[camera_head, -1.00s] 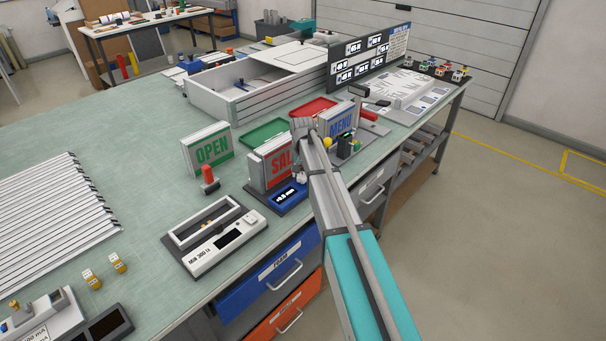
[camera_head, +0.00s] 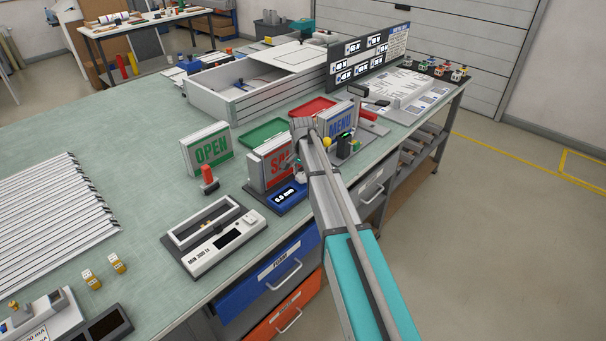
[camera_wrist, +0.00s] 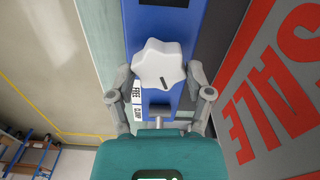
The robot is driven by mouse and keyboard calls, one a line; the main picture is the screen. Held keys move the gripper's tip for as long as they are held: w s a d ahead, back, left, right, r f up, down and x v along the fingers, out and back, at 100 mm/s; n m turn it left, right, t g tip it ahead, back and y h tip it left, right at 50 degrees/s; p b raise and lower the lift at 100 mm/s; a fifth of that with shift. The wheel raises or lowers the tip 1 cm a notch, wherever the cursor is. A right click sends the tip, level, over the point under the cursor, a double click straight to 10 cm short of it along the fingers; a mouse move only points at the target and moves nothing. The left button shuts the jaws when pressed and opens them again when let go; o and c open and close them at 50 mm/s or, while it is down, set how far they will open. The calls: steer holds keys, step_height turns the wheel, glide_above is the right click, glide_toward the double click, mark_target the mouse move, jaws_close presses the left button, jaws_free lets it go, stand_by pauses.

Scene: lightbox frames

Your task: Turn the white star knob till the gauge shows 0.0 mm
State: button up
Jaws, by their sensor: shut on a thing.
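The white star knob (camera_wrist: 160,65) sits on a blue fixture (camera_wrist: 188,30) in the wrist view. My gripper (camera_wrist: 160,76) has one finger on each side of the knob and is shut on it. A dark mark runs on the knob's face. The gauge display (camera_head: 285,196) is lit on the blue base in front of the SALE sign (camera_head: 272,160). Its small digits look like 0.0 mm, but the first digit is hard to read. In the head view my arm hides part of the fixture.
A FREE/CLAMP label (camera_wrist: 137,105) is beside the knob. The SALE sign stands close to the right of my gripper in the wrist view. An OPEN sign (camera_head: 208,150), a red-topped piece (camera_head: 208,178) and a white instrument (camera_head: 215,240) stand nearby. The bench at left is partly clear.

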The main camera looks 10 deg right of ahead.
mark_target(301, 174)
steer(key=o, duration=1.1)
steer(key=shift+o, duration=0.2)
steer(key=shift+n, duration=0.4)
steer(key=n, duration=0.5)
steer(key=shift+a+n, duration=0.1)
steer(key=shift+n, duration=0.3)
steer(key=n, duration=0.7)
steer(key=shift+a, duration=0.1)
step_height(301, 174, up, 14)
steer(key=p, duration=1.4)
steer(key=s+f+m+b, duration=0.4)
steer(key=s+f+b, duration=2.1)
steer(key=s, duration=0.3)
steer(key=shift+s+d, duration=0.2)
steer(key=shift+s, duration=0.05)
